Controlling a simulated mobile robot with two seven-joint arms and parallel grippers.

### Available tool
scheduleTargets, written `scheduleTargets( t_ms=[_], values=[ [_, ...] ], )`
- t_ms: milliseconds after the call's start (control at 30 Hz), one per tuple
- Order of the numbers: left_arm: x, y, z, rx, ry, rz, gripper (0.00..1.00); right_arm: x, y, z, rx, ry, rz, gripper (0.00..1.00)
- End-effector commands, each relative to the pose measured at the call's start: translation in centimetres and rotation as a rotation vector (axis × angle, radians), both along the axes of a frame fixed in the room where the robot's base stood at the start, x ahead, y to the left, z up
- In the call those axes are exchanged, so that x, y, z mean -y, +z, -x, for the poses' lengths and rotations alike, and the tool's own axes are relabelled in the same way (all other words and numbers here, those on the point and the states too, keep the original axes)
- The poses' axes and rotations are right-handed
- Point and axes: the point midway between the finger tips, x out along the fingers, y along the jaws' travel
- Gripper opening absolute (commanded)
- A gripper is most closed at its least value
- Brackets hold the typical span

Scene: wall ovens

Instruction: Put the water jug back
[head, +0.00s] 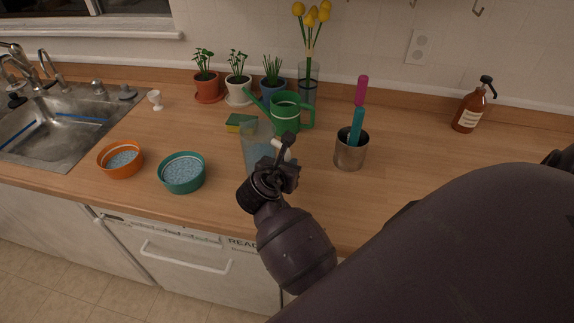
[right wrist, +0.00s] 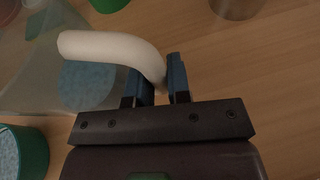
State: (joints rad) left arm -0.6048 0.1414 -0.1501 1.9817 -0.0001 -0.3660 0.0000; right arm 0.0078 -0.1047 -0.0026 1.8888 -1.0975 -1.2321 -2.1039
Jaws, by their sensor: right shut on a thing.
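The water jug (head: 256,140) is clear, with a pale handle and something bluish inside. It stands roughly upright at the middle of the wooden counter, partly hidden behind my right gripper (head: 284,158). In the right wrist view the jug's clear wall (right wrist: 38,62) is at the left, and its curved white handle (right wrist: 105,46) runs to between the blue-padded fingers of my right gripper (right wrist: 163,82). The fingers are shut on the end of the handle. I cannot tell whether the jug's base touches the counter. My left gripper is not in view.
An orange bowl (head: 121,160) and a teal bowl (head: 182,173) stand left of the jug. A metal cup (head: 351,152) with utensils stands right. The sink (head: 60,125) is far left.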

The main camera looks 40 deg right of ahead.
Motion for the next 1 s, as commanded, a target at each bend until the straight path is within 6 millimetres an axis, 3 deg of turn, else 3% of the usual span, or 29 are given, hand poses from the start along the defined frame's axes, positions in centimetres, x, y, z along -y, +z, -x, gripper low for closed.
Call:
scheduleTargets(
  t_ms=[333,367,500,1000],
  values=[
    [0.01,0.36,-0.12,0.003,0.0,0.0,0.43,0.0,0.0,-0.06,0.005,0.001,0.001,0.0],
    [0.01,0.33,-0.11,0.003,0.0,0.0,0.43,0.0,-0.12,-0.02,0.002,0.001,0.0,0.21],
    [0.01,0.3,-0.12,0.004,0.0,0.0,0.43,0.0,-0.15,-0.03,0.002,0.001,0.0,0.42],
    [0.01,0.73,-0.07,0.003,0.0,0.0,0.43,0.11,0.51,-0.08,0.002,0.001,0.0,0.43]
  ],
)
